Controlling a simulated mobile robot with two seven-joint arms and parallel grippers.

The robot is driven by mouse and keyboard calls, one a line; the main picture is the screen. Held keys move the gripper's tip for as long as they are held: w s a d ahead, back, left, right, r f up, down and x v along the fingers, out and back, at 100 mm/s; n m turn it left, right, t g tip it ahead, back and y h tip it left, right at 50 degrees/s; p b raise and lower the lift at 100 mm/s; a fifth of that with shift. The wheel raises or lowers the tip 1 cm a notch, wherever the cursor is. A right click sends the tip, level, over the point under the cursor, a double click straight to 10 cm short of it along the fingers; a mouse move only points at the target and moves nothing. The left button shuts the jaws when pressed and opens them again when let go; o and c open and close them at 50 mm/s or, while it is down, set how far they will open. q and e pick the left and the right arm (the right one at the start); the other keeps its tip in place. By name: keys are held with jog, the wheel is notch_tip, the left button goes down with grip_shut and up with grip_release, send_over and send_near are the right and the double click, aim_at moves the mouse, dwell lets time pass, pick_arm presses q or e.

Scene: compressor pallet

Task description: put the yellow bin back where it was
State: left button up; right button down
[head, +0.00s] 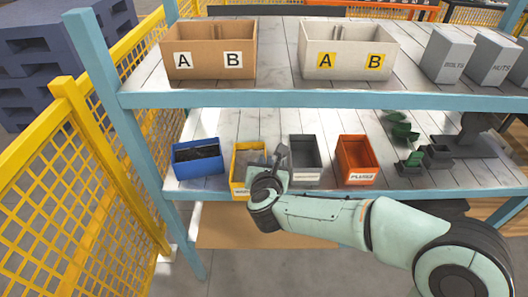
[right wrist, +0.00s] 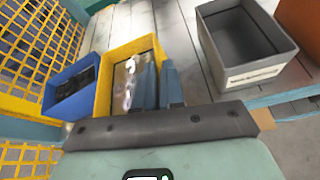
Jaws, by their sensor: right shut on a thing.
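The yellow bin (head: 237,190) is on the lower shelf (head: 222,128), between the blue bin and the grey bin. It has a label on its front and shiny contents inside. My right gripper (head: 272,160) is at its right side. In the right wrist view, the gripper (right wrist: 160,80) is shut on the right wall of the yellow bin (right wrist: 103,84), with one finger inside and one outside. The bin looks roughly upright; I cannot tell whether its base touches the shelf. My left gripper is not in view.
A blue bin (head: 200,171) stands close on the left. A dark grey bin (head: 305,174) and an orange bin (head: 358,177) stand to the right. Green parts (head: 404,131) lie farther right. The upper shelf edge (head: 330,99) overhangs. Yellow mesh fencing (head: 70,190) is at left.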

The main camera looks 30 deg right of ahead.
jog(key=w+d, duration=0.1)
jog(key=w, duration=0.1)
jog(key=w+d, duration=0.1)
jog(key=w, duration=0.1)
jog(key=w+d, duration=0.2)
jog(key=w, duration=0.1)
jog(key=shift+r+p, duration=0.1)
jog(key=shift+p, duration=0.25)
notch_tip(320, 180, down, 4)
jog(key=shift+r+b, duration=0.2)
jog(key=shift+b, duration=0.45)
jog(key=c, duration=1.2)
grip_release()
jog(key=shift+c, duration=0.2)
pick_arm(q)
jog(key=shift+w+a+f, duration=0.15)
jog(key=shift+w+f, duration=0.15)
pick_arm(e)
jog(key=shift+s, duration=0.1)
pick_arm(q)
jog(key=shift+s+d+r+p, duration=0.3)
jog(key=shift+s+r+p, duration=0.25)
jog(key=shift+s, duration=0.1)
pick_arm(e)
jog(key=v, duration=1.2)
